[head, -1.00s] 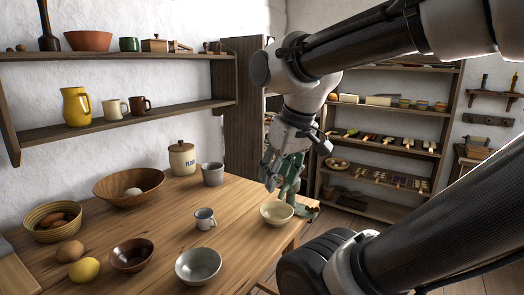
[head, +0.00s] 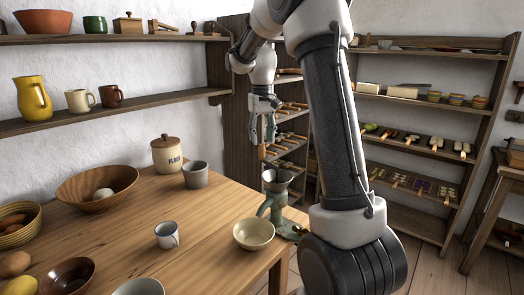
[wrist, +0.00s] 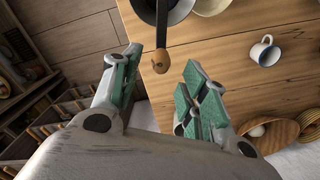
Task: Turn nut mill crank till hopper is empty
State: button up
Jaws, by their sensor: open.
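The green nut mill (head: 268,207) stands at the right edge of the wooden table, its dark hopper (head: 277,178) on top. The hopper also shows at the top of the wrist view (wrist: 176,10). A crank arm (wrist: 162,28) ends in a wooden knob (wrist: 160,62), which also shows in the head view (head: 262,152). My gripper (head: 262,139) points down above the mill, open. In the wrist view my gripper (wrist: 163,60) has its fingers apart on either side of the knob, with visible gaps. The hopper's contents cannot be made out.
A cream bowl (head: 253,234) stands close in front of the mill. A small mug (head: 167,235), a grey cup (head: 195,175), a flour jar (head: 167,154) and a wooden bowl (head: 73,190) stand farther left. Stocked shelves (head: 412,140) stand behind my arm.

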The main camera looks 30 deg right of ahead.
aim_at(262, 144)
notch_tip(262, 144, down, 6)
jog(key=shift+r, duration=0.15)
grip_shut()
